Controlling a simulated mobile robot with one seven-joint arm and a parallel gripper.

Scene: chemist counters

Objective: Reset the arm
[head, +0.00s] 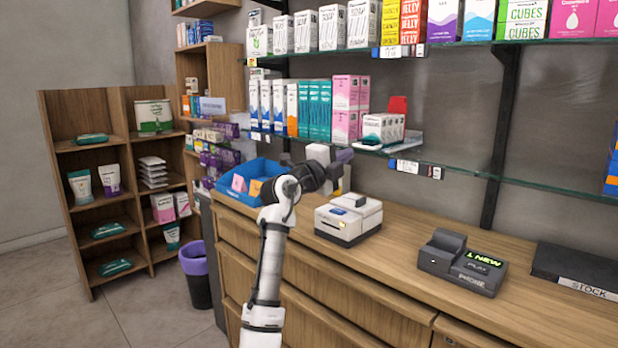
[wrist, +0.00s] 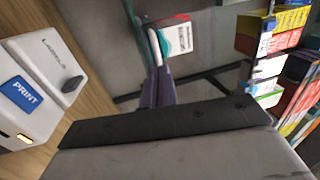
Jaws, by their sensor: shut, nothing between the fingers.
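My white and dark arm reaches up over the wooden counter in the head view. My gripper (head: 345,156) is at its end, shut and empty, above the counter and behind and above the white label printer (head: 347,219). It is below the lower glass shelf's left part, near a small tray of white boxes. In the wrist view the purple-grey fingers (wrist: 155,88) are together with nothing between them. The printer, with its blue PRINT button (wrist: 27,92), is at the left of that view.
A blue bin (head: 235,190) with small boxes stands left of my arm. Glass shelves (head: 520,186) with boxes hang above. A wooden rack (head: 92,99) and purple-rimmed waste bin (head: 196,281) stand left.

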